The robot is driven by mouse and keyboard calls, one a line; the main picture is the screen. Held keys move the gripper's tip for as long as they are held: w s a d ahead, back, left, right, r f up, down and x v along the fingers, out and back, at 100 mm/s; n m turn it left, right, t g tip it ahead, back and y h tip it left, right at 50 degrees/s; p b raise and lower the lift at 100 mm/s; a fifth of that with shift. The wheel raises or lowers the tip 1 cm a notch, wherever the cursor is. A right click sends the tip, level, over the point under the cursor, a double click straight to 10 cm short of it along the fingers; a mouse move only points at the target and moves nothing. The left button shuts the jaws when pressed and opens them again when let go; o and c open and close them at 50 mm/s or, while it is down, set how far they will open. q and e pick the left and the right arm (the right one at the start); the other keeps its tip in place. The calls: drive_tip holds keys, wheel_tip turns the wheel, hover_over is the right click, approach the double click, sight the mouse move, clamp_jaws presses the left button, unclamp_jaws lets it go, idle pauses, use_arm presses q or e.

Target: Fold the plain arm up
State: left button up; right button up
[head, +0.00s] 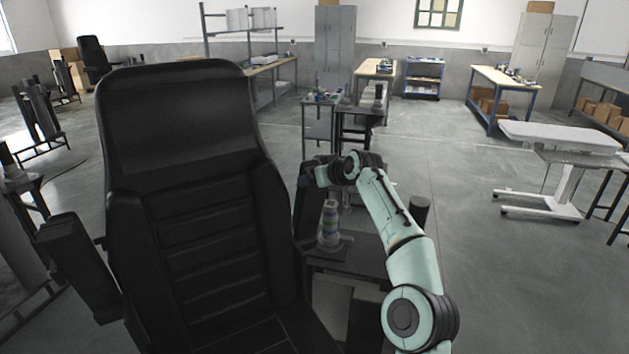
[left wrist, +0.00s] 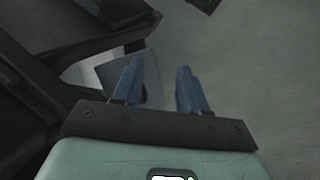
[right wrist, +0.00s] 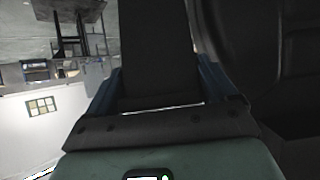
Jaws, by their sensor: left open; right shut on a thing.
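A black padded chair (head: 195,190) fills the left half of the head view. Its left-side arm (head: 75,265) is a dark slab, tilted, beside the seat back. My right gripper (right wrist: 157,85) is shut on a dark flat chair arm (right wrist: 155,40), which runs up between its blue fingers in the right wrist view. In the head view my right wrist reaches to the chair's right side, and the fingers are hard to make out. My left gripper (left wrist: 160,85) is open and empty above the grey floor. I cannot tell which arm is the plain one.
A small table with items (head: 322,103) is behind. A white-topped bench (head: 558,137) stands at the right. Clear floor lies between.

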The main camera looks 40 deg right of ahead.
use_arm(q)
drive_tip(key=shift+w, duration=0.5)
use_arm(e)
drive_tip(key=shift+w+r, duration=0.4)
drive_tip(key=o, duration=1.2)
drive_tip(key=shift+s, duration=0.1)
drive_tip(key=shift+f, duration=0.1)
drive_tip(key=shift+s, duration=0.2)
use_arm(q)
drive_tip(key=shift+s+f+b, duration=1.45)
drive_tip(key=shift+s+f, duration=0.5)
use_arm(e)
drive_tip(key=shift+v, duration=6.6)
